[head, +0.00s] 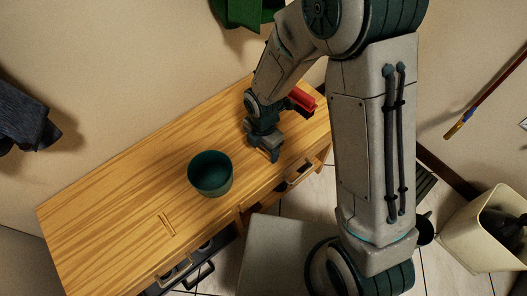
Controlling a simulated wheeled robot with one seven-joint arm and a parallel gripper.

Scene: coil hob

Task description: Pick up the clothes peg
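A small, narrow, wood-coloured item (167,223) that looks like the clothes peg lies on the wooden worktop (105,215), left of and nearer than the green pot. Its colour almost matches the wood. My gripper (268,153) points down close over the right part of the worktop, on the far side of the pot from the peg. One dark fingertip shows; the gap between the fingers is hidden, so I cannot tell whether it is open or holds anything.
A dark green round pot (210,174) stands between my gripper and the peg-like item. A red object (301,101) sits behind my gripper at the right end. Drawers along the front edge are partly open (298,173). The left part of the worktop is clear.

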